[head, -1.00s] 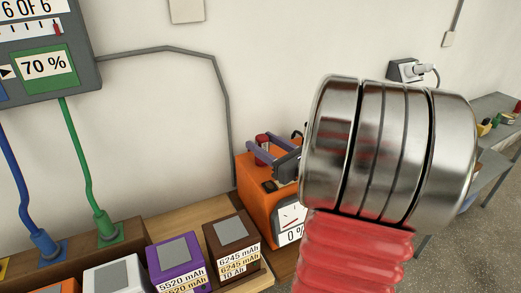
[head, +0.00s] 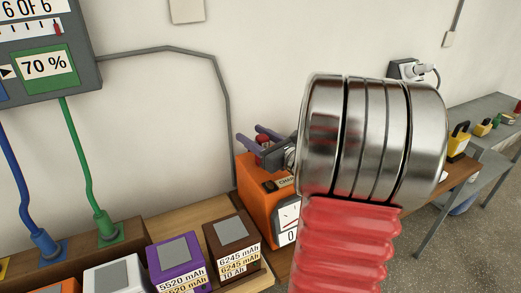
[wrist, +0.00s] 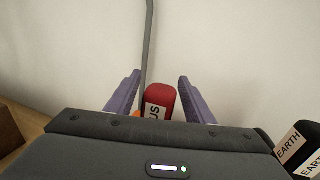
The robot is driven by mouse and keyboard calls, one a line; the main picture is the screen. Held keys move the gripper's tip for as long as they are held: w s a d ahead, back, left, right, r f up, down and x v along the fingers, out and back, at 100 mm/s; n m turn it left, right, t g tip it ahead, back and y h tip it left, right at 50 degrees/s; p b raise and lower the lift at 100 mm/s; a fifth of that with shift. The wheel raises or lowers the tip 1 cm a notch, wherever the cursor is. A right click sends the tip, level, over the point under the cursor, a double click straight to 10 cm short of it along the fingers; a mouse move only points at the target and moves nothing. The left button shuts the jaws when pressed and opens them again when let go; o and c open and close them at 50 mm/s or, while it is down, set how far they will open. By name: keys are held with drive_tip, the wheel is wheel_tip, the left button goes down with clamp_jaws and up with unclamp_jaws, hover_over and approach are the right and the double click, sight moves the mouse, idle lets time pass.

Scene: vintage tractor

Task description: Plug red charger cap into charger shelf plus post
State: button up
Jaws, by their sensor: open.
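The red charger cap (wrist: 160,100), with a label partly reading "US", shows in the wrist view between my purple fingers. In the head view the cap (head: 263,139) is a small red piece above the charger's top. My gripper (wrist: 159,90) is open, with a finger on each side of the cap and a visible gap at both sides. In the head view my gripper (head: 262,144) is partly hidden by my metal arm link. The orange charger (head: 258,203) stands on the bench with a gauge on its front. The plus post and the cap's lower end are hidden.
Boxes labelled in mAh, a brown one (head: 231,231) and a purple one (head: 176,255), stand left of the charger. A black piece marked EARTH (wrist: 291,143) is at the right in the wrist view. A grey cable (head: 222,90) runs down the wall.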

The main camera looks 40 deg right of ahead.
drive_tip(key=shift+c, duration=0.3)
drive_tip(key=c, duration=1.1)
wheel_tip(320, 180, up, 10)
drive_tip(key=shift+r, duration=0.65)
idle(0.4)
drive_tip(key=shift+r, duration=0.75)
drive_tip(key=shift+r, duration=0.35)
drive_tip(key=shift+r, duration=0.35)
drive_tip(key=shift+r, duration=0.3)
